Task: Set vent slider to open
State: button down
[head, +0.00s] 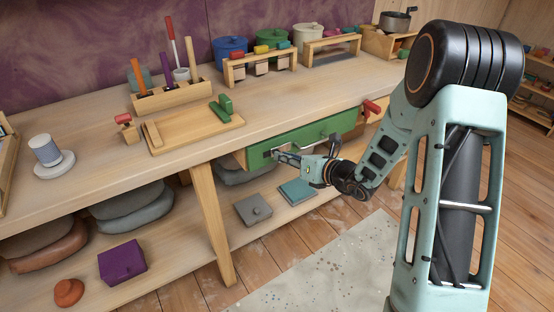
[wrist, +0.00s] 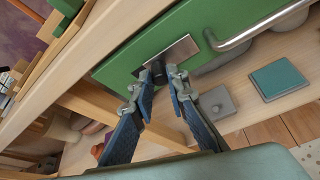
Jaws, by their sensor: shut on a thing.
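The vent slider shows in the wrist view as a small dark knob (wrist: 157,70) on a metal plate (wrist: 183,52), set in the green front panel (wrist: 130,62) under the bench top. The knob sits near the left end of the plate, with bare plate to its right. My gripper (wrist: 159,84) is shut on the knob, its blue-grey fingers on either side of it. In the head view my gripper (head: 283,156) reaches the left part of the green panel (head: 315,134) and hides most of the knob. I cannot read any open or closed mark.
A metal bar handle (wrist: 262,27) stands out from the panel to the right of the plate. The wooden bench top (head: 200,125) overhangs above. A grey square lidded piece (head: 253,209) and a teal one (head: 297,191) lie on the lower shelf below my gripper.

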jog(key=shift+w+d+r, duration=0.1)
jog(key=shift+w+d, duration=0.4)
jog(key=shift+d, duration=0.3)
jog(key=c, duration=1.9)
grip_release()
jog(key=shift+d, duration=0.1)
jog(key=v, duration=1.2)
